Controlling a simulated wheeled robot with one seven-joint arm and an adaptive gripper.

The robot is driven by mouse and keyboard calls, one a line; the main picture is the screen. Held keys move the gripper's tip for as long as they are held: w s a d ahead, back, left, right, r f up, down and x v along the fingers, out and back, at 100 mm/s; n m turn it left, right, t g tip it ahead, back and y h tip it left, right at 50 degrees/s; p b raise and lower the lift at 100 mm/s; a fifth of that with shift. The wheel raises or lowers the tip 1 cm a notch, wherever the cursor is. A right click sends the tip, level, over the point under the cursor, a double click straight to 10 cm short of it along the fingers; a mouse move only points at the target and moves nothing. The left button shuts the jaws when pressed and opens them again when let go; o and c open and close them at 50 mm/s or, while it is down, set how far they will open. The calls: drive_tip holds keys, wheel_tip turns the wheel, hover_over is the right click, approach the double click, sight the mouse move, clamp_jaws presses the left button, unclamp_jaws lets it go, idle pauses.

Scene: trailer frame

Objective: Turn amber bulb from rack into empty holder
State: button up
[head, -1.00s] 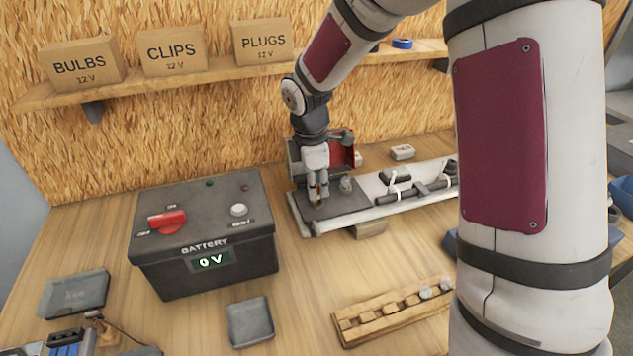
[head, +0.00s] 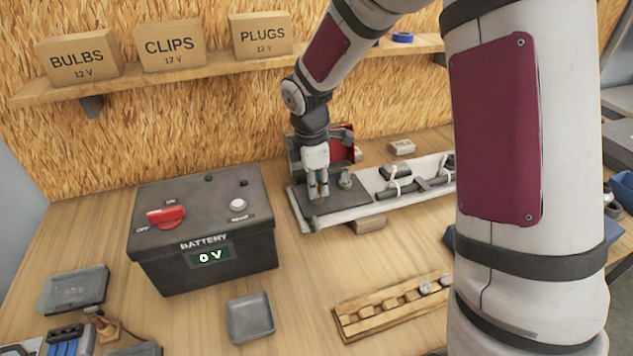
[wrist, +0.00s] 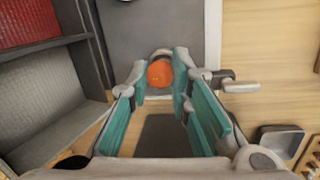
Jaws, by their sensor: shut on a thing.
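My gripper (head: 318,193) points down over the dark plate (head: 338,206) at the left end of the trailer frame. In the wrist view my gripper (wrist: 165,82) is shut on the amber bulb (wrist: 160,74), which shows as an orange dome between the teal finger pads. A holder under the bulb is hidden, so I cannot tell how the bulb sits in it. A small grey fitting (head: 346,181) stands on the plate just right of my gripper. The wooden rack (head: 395,305) lies at the front right, with greyish bulbs at its right end.
A battery box (head: 205,230) with a red switch (head: 166,215) stands left and reads 0 V. An open red-and-grey box (head: 340,147) is close behind my gripper. A grey tray (head: 250,317) lies in front. The wood between tray and trailer frame is clear.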

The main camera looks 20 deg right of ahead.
drive_tip(key=shift+f, duration=0.4)
idle(0.4)
drive_tip(key=shift+w+a+m+b, duration=0.1)
drive_tip(key=shift+m+b, duration=0.45)
drive_tip(key=shift+m, duration=1.15)
drive_tip(key=shift+m+g+h+b, duration=0.35)
drive_tip(key=shift+m+b, duration=0.2)
drive_tip(key=shift+m, duration=1.15)
drive_tip(key=o, duration=1.2)
